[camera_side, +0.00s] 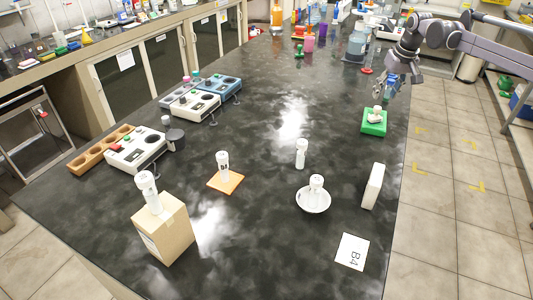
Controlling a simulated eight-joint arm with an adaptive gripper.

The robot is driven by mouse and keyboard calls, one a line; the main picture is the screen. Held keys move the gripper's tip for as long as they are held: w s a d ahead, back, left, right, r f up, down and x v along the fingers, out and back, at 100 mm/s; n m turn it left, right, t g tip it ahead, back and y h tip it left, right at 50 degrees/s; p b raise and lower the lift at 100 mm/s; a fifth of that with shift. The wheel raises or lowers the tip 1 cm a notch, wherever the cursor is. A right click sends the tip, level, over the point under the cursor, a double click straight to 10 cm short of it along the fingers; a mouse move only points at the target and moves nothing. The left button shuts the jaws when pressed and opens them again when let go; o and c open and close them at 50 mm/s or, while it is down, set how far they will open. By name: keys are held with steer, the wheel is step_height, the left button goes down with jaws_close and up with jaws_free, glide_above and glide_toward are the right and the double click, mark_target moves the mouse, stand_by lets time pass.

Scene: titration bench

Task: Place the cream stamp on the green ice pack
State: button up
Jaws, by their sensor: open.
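The green ice pack (371,129) lies flat near the right edge of the dark bench. A small cream object with a knob-like top, which looks like the cream stamp (376,114), stands on top of the green ice pack. My gripper (390,94) is open, just above and behind the stamp, slightly to its right. The fingers look apart from the stamp, but they are small here and the exact gap is hard to tell.
Nearer stand a white vial (301,153), a white dish (313,203) with a vial, a white upright block (373,186), an orange tile (226,182) with a vial and a cardboard box (163,230). White devices (136,150) line the left.

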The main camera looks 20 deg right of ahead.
steer(key=s+a+r+n+t, duration=0.1)
steer(key=s+a+r, duration=0.35)
steer(key=s, duration=0.45)
steer(key=s+a+r+t, duration=0.1)
steer(key=s+a+r, duration=0.35)
steer(key=s, duration=0.45)
steer(key=s+a+f+t, duration=0.1)
steer(key=s+a+f, duration=0.1)
steer(key=s+f, duration=0.3)
steer(key=s+a+f+n+t, duration=0.1)
steer(key=s+f, duration=0.4)
steer(key=s, duration=0.7)
steer(key=shift+s+a+y, duration=0.25)
steer(key=shift+a+y, duration=0.05)
steer(key=shift+a, duration=0.5)
